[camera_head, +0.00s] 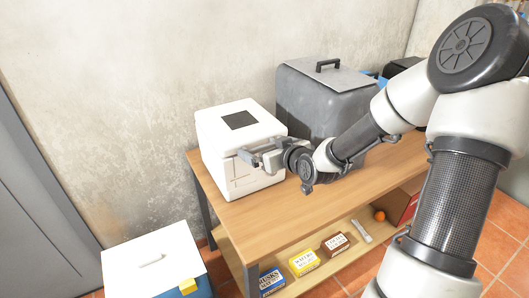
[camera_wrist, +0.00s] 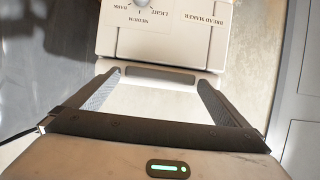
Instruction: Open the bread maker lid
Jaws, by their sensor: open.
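The white bread maker (camera_head: 215,140) stands at the left end of the wooden table, its lid (camera_head: 222,115) shut with a dark square window on top. My gripper (camera_head: 252,156) is at its upper front edge. In the wrist view the front panel of the bread maker (camera_wrist: 165,45) appears upside down, with its label and a dial. My open gripper (camera_wrist: 160,82) has one finger on each side of a white lip with a dark slot (camera_wrist: 160,72). Nothing is clamped between the fingers. I cannot tell whether they touch the lip.
A large grey lidded box (camera_head: 325,100) stands close to the right of the bread maker. The wooden table (camera_head: 290,210) is bare in front. Small boxes (camera_head: 303,262) and an orange (camera_head: 379,215) lie on the lower shelf. A white-lidded cooler (camera_head: 150,262) is on the floor at left.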

